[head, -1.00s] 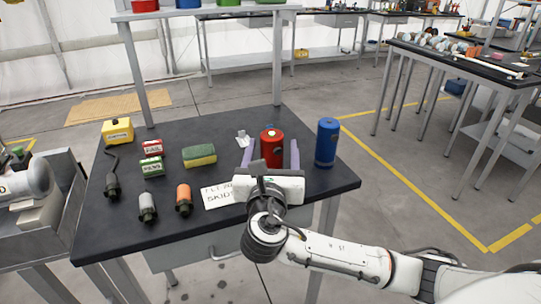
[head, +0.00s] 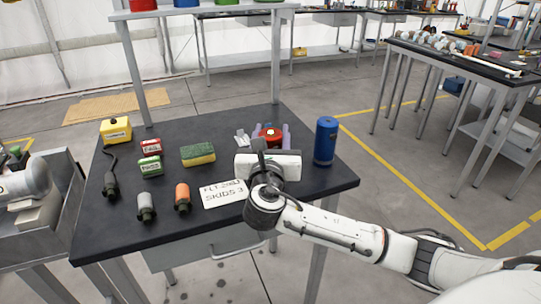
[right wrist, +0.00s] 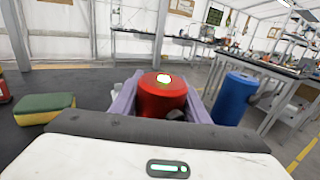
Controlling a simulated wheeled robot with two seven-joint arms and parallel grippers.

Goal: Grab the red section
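The red section (head: 270,133), a red cylinder with a bright spot on top, is upright at the right part of the dark table. In the head view my right gripper body hides its lower part. It also shows in the right wrist view (right wrist: 162,97). My right gripper (head: 271,130) has one purple finger on each side of it. Both fingers lie close against its sides, with no clear gap in the right wrist view (right wrist: 162,90). Whether its base touches the table is hidden. My left gripper is not in view.
A blue cylinder (head: 325,142) stands close to the right of my right gripper. A white lettered card (head: 222,194), a green-yellow sponge (head: 198,154), small red-green boxes (head: 150,155), a yellow canister (head: 116,131) and grey and orange cylinders (head: 182,195) lie to the left.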

